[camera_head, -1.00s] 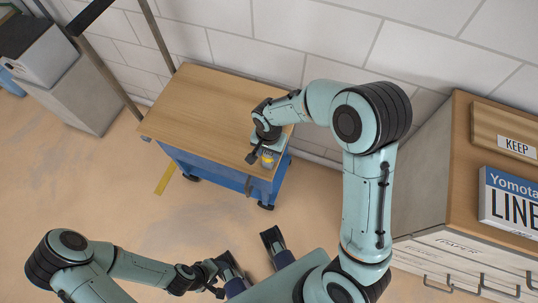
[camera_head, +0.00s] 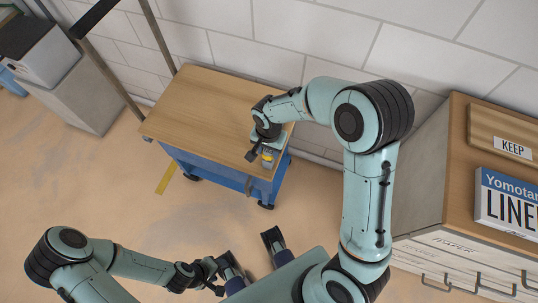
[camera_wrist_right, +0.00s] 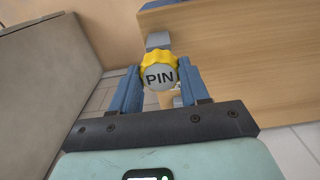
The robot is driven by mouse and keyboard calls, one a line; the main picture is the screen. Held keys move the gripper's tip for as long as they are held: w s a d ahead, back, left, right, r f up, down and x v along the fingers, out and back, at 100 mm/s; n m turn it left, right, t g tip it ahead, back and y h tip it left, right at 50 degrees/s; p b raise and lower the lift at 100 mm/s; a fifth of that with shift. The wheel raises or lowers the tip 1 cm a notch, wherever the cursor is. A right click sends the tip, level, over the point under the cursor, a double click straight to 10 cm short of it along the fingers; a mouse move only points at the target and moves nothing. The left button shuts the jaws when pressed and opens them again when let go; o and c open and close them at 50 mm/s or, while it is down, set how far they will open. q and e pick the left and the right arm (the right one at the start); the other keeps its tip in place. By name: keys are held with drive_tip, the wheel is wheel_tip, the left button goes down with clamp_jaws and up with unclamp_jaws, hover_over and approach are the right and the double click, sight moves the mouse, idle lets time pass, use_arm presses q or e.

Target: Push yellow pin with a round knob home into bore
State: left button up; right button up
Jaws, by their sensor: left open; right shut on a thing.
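The yellow pin (camera_wrist_right: 159,58) shows in the right wrist view as a scalloped yellow knob with a grey face marked "PIN". My right gripper (camera_wrist_right: 160,80) has its blue fingers on either side of the knob and is shut on it. In the head view the pin's yellow knob (camera_head: 268,156) is at the near right corner of the wood-topped cart, under my right gripper (camera_head: 261,150). A small grey block (camera_wrist_right: 158,41) shows just beyond the knob. The bore and the pin's shank are hidden. My left gripper (camera_head: 215,281) is open and empty, low over the floor.
The cart (camera_head: 205,105) has a bare wooden top and blue sides, and stands close to the white block wall. A wooden-topped cabinet (camera_head: 458,170) with signs stands at the right. A grey cabinet (camera_head: 85,95) is at the left.

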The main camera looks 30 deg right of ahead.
drive_tip(key=shift+r+p, duration=1.95)
drive_tip(key=shift+r, duration=0.95)
